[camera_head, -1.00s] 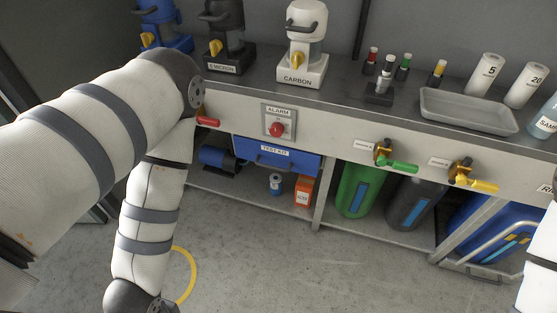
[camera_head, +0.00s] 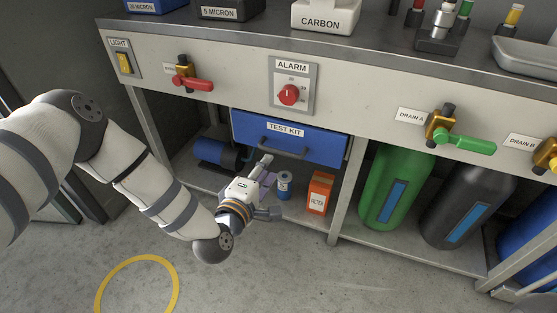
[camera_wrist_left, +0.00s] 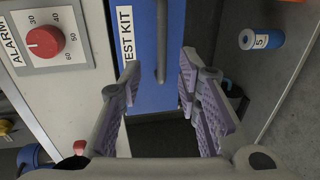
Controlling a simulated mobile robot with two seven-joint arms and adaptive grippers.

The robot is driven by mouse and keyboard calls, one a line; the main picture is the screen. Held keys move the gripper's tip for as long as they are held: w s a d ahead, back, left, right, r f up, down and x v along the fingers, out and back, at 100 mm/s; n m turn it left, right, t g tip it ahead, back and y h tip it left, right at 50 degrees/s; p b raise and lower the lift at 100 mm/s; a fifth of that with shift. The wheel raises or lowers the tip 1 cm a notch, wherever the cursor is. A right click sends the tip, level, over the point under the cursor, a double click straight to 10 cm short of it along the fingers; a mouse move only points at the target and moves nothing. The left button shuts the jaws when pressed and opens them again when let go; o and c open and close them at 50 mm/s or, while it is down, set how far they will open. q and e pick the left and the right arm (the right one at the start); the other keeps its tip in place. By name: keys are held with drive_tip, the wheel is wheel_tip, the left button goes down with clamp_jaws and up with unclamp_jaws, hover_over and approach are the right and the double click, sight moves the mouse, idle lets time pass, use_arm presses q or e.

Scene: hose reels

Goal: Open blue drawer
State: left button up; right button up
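The blue drawer (camera_head: 322,147), labelled TEST KIT, sits shut under the bench top. Its dark bar handle (camera_head: 284,148) runs across the front below the label. In the left wrist view the blue front (camera_wrist_left: 147,87) and the handle (camera_wrist_left: 162,40) stand ahead of my fingers. My left gripper (camera_head: 266,170) is open and empty, just below and in front of the drawer. In the left wrist view its two fingers (camera_wrist_left: 158,88) are spread wide, with the handle's end apparently near the gap between them; contact is not clear. My right gripper is out of view.
An alarm panel with a red knob (camera_head: 289,95) is above the drawer. A blue can (camera_head: 285,186) and an orange filter box (camera_head: 319,193) stand on the lower shelf, near my gripper. A red-handled valve (camera_head: 190,81) juts out at left. The floor in front is open.

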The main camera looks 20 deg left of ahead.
sight(280, 152)
use_arm(q)
drive_tip(key=w+b, duration=0.1)
drive_tip(key=w, duration=0.2)
drive_tip(key=w+f+b, duration=0.1)
drive_tip(key=w, duration=0.2)
drive_tip(key=w+f+b, duration=0.1)
drive_tip(key=w, duration=0.1)
drive_tip(key=shift+w+d+f, duration=0.1)
drive_tip(key=shift+w+d, duration=0.1)
drive_tip(key=shift+w, duration=0.55)
drive_tip(key=shift+c, duration=0.2)
clamp_jaws()
